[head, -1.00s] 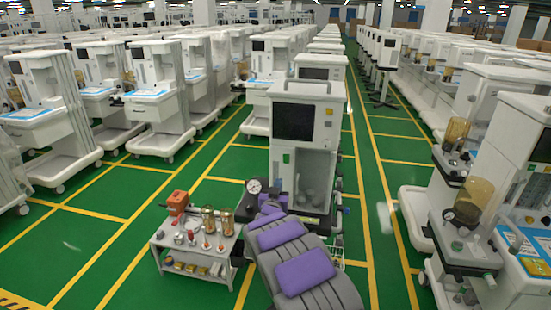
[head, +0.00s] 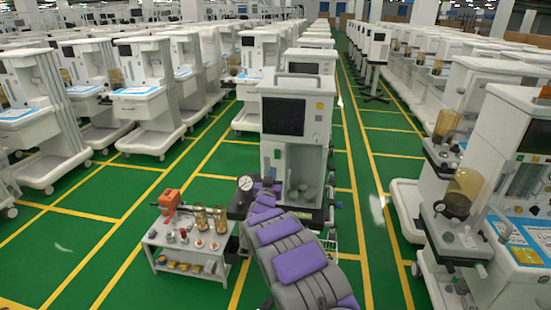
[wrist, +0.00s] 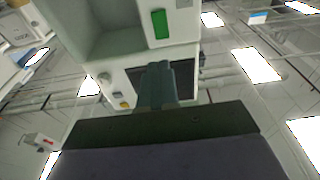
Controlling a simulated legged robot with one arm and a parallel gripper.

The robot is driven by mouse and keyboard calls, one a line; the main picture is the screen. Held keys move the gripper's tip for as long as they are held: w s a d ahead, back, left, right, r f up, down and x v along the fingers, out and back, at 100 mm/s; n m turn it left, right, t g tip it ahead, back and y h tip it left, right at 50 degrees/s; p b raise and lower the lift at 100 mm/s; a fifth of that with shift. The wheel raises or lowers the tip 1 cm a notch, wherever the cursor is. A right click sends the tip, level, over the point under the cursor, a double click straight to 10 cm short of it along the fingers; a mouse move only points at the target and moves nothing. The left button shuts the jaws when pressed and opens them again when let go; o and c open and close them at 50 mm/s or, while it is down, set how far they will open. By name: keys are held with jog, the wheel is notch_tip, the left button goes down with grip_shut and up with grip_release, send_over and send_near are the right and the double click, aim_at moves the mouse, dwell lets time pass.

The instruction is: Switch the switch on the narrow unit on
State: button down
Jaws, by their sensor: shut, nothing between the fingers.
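The narrow unit (head: 297,85) is a tall white cart with a dark screen, standing just ahead in the head view. In the wrist view its white body (wrist: 95,20) appears upside down. A green rectangle (wrist: 160,23) sits on its front there; it also shows below the screen in the head view (head: 277,154). I cannot tell whether this is the switch or what state it is in. My gripper (wrist: 158,68) is shut and empty, in front of the dark screen, with the green rectangle beyond its tips. Contact cannot be told.
A small grey trolley (head: 160,243) with an orange device (head: 169,201) and brass canisters stands left of my arm. A round gauge (head: 245,183) is beside the unit's base. Rows of white carts line both sides. Green floor is open right of the unit.

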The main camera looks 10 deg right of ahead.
aim_at(279, 151)
jog(key=shift+d+b+x, duration=0.15)
jog(key=shift+b+x, duration=0.05)
jog(key=shift+x, duration=1.5)
jog(key=shift+d+b+x, duration=0.15)
jog(key=shift+b+x, duration=0.1)
jog(key=shift+x, duration=1.45)
jog(key=shift+d+b+x, duration=0.2)
jog(key=shift+x, duration=1.45)
jog(key=shift+w+a+r, duration=0.1)
jog(key=shift+w+a, duration=0.1)
jog(key=shift+a, duration=0.3)
jog(key=shift+d, duration=0.15)
